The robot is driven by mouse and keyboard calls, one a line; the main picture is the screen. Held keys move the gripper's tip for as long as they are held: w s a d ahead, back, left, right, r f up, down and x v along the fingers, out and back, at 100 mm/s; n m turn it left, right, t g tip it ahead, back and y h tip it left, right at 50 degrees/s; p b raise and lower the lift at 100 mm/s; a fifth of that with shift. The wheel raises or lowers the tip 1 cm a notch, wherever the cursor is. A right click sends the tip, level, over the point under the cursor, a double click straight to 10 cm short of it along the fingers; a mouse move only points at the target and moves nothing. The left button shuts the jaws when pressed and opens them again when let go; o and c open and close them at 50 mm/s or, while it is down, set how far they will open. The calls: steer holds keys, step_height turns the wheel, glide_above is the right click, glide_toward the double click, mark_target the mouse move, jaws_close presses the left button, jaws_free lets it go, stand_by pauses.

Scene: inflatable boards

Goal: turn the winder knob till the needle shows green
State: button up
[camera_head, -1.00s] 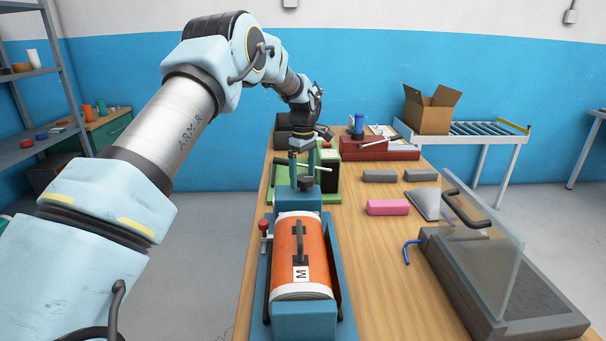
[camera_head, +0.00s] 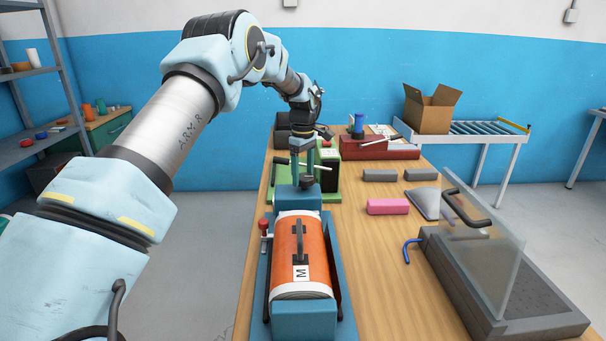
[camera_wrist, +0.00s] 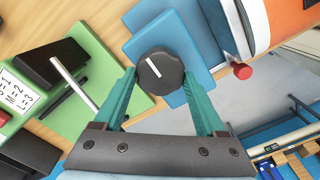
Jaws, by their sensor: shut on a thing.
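The winder knob (camera_wrist: 161,62) is round and black with a white line across its top, slanting in the wrist view. It stands on the blue end block (camera_wrist: 165,37) of the winder; in the head view the knob (camera_head: 306,181) sits behind the orange roll (camera_head: 287,250). My gripper (camera_wrist: 160,76) has teal fingers, one on each side of the knob, and is shut on it. In the head view my gripper (camera_head: 305,178) comes down from above. I cannot make out a needle or a green zone of a gauge in either view.
A green fixture (camera_head: 328,185) with a pale lever stands close behind the winder. A red-knobbed pin (camera_wrist: 242,70) is beside the orange roll. A pink block (camera_head: 388,207), grey blocks and a grey tray (camera_head: 515,297) with a clear panel lie to the right.

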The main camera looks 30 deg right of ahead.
mark_target(305, 175)
steer(key=m, duration=0.4)
steer(key=shift+d+b, duration=0.1)
steer(key=shift+b, duration=0.2)
steer(key=m, duration=0.3)
steer(key=shift+m, duration=0.4)
steer(key=m, duration=0.6)
steer(key=shift+d+m, duration=0.2)
steer(key=shift+m, duration=0.1)
steer(key=o, duration=1.3)
step_height(305, 175, up, 11)
steer(key=b, duration=0.3)
